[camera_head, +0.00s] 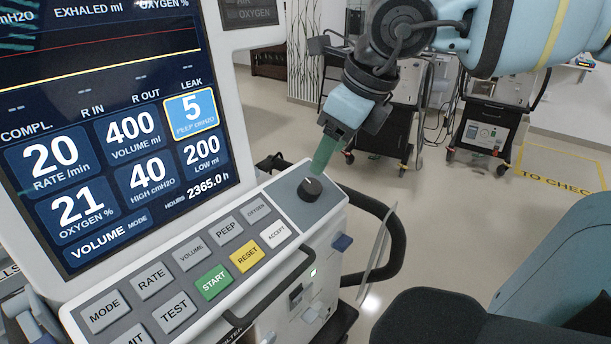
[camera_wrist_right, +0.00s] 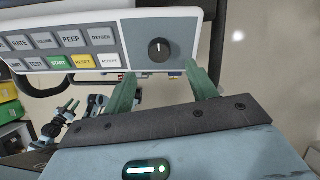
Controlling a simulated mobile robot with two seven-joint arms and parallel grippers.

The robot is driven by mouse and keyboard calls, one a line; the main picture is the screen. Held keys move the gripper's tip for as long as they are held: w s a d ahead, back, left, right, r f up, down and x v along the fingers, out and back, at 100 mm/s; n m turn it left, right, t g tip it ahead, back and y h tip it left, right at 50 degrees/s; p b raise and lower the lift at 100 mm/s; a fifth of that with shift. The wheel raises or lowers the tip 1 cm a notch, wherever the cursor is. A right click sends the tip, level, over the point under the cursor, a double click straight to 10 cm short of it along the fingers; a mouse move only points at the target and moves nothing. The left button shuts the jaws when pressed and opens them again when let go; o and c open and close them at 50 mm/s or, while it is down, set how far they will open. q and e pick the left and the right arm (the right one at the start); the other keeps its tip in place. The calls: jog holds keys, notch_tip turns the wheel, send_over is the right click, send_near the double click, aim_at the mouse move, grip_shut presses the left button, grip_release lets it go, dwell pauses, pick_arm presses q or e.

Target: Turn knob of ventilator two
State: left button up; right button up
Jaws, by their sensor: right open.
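The ventilator's dark round knob (camera_head: 310,189) sits on the grey panel right of the buttons in the head view. In the right wrist view the knob (camera_wrist_right: 158,48) has a white mark pointing up, and it lies ahead of the fingertips, between their lines. My right gripper (camera_head: 323,160) comes down from above, its green fingers just above and beside the knob in the head view. In the wrist view my right gripper (camera_wrist_right: 163,75) has its two green fingers apart with nothing between them. Whether a finger touches the knob is unclear.
The ventilator screen (camera_head: 115,110) shows PEEP highlighted at 5. Several labelled buttons, with green START (camera_head: 213,282) and yellow RESET (camera_head: 246,256), lie left of the knob. A dark handle (camera_head: 393,240) curves out at the right. Other equipment carts (camera_head: 490,120) stand behind on open floor.

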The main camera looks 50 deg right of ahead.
aim_at(313, 185)
jog(key=x, duration=0.7)
jog(key=shift+f+b, duration=0.3)
jog(key=shift+f, duration=0.15)
jog(key=c, duration=1)
